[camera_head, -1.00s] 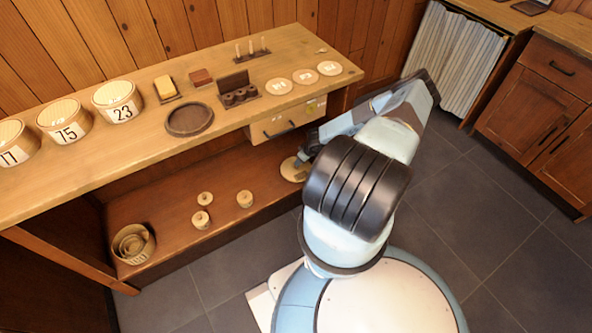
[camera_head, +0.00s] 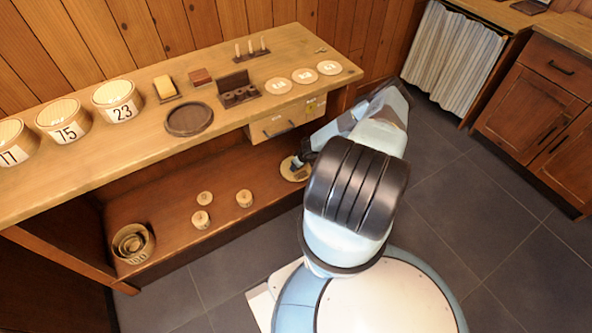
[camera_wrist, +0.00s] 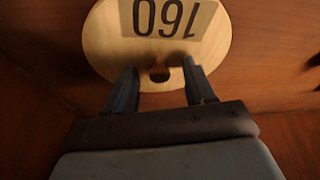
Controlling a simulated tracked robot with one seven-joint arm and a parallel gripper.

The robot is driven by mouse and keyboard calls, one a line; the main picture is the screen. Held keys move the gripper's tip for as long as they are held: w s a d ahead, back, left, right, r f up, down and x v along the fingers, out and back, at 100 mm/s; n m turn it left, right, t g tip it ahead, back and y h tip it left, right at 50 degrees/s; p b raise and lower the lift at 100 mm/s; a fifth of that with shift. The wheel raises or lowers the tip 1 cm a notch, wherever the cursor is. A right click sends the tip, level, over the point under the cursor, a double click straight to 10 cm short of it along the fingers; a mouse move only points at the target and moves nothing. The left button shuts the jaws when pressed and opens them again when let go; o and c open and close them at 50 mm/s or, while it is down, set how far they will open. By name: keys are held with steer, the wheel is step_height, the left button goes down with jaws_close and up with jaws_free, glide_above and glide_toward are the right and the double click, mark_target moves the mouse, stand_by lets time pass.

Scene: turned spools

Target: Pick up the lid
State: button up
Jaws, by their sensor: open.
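The lid (camera_head: 288,174) is a pale round wooden disc lying on the lower shelf, at the right end, partly hidden by my gripper in the head view. In the wrist view the lid (camera_wrist: 110,45) fills the top middle, with a label reading 160 upside down and a dark round knob or hole (camera_wrist: 160,74) near its lower edge. My gripper (camera_wrist: 158,82) is open. Its two fingers point at the lid, one on each side of the dark round feature. I cannot tell whether the fingertips touch the lid.
The lower shelf (camera_head: 165,220) also holds several small lidded pots and a nest of round boxes (camera_head: 133,243) at left. Above is the worktop (camera_head: 240,110) with numbered tubs, a dark round tray (camera_head: 189,119) and three numbered discs. A drawer (camera_head: 287,118) hangs over the lid.

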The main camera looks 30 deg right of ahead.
jaws_close()
stand_by(0.3)
